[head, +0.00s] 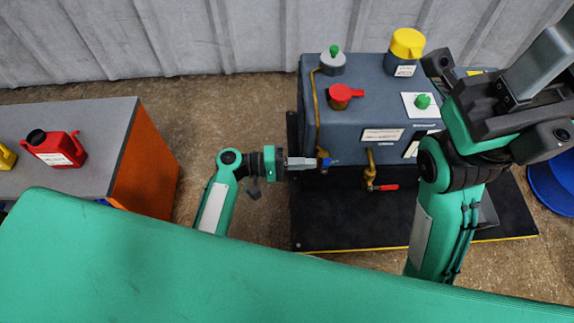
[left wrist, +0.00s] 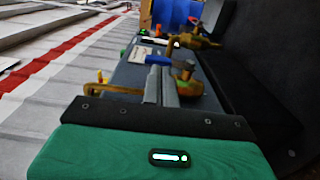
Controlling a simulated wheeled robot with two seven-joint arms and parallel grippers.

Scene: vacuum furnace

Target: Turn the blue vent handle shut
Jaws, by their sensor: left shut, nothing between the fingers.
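The blue vent handle (head: 329,162) is small and sits on a brass valve at the lower front left of the grey furnace cabinet (head: 345,125). My left gripper (head: 313,163) is shut and empty, its fingertips right beside the handle from the left. In the left wrist view the blue handle (left wrist: 158,60) lies just beyond the shut fingertips (left wrist: 161,70). I cannot tell whether they touch it. My right gripper (head: 535,70) is at the upper right in front of the cabinet, and its finger opening cannot be made out.
A brass valve with a red handle (head: 385,187) sits to the right, below the cabinet. On the cabinet top are a red knob (head: 342,95), a yellow cap (head: 407,43) and green buttons. A grey bench (head: 70,115) stands left with a red can (head: 55,147). A blue bin (head: 552,185) is far right.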

